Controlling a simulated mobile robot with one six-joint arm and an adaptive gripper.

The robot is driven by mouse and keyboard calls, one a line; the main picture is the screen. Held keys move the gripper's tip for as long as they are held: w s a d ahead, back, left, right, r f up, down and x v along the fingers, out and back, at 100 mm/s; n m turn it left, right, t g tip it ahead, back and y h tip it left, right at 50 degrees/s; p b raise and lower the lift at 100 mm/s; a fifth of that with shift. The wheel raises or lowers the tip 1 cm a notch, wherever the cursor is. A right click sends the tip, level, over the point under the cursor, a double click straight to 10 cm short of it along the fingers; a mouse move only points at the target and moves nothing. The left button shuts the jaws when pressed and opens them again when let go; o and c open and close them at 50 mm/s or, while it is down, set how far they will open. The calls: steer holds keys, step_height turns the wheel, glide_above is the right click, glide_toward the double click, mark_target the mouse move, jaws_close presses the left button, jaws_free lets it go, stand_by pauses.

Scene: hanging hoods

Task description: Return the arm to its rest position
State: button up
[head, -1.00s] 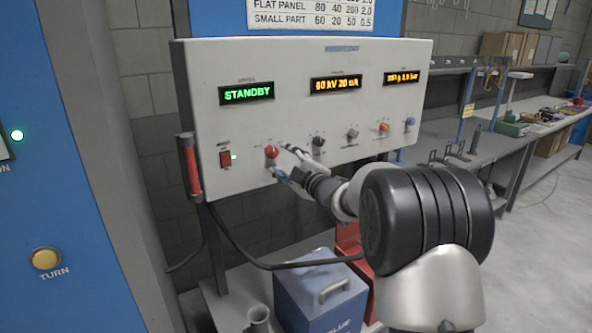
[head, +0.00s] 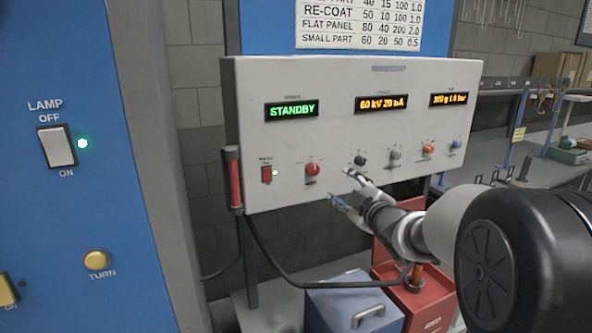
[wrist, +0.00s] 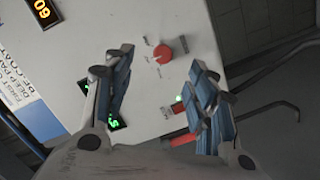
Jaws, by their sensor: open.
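My gripper (head: 341,186) is open and empty in front of the lower part of the white control panel (head: 340,72). In the head view it is below and right of the red knob (head: 313,169) and appears apart from it. In the wrist view the red knob (wrist: 162,54) shows beyond the two spread fingers (wrist: 160,92). My arm reaches in from the right of the head view. Part of the panel's lower edge is hidden behind the gripper and wrist.
Below the panel stand a blue box (head: 322,308) and a red container (head: 432,308). A black cable (head: 290,276) loops under the panel. A blue cabinet (head: 75,215) with a lamp switch (head: 57,147) is at left, and a workbench (head: 530,160) at right.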

steer(key=s+d+m+g+h, duration=0.1)
steer(key=s+m+g+h, duration=0.55)
steer(key=s, duration=1.15)
steer(key=s+a+f+m+g+y, duration=0.1)
steer(key=s+a+f+m, duration=0.1)
steer(key=s, duration=0.6)
steer(key=s+a+f+m+g+y, duration=0.1)
steer(key=s+a+f+m+g, duration=0.1)
steer(key=s+f, duration=0.3)
steer(key=s+a+f+m+g+y, duration=0.1)
steer(key=s+a+f+m+g, duration=0.1)
steer(key=s, duration=1.1)
steer(key=shift+s+f, duration=0.15)
steer(key=shift+f, duration=0.55)
steer(key=shift+m+g+y, duration=0.25)
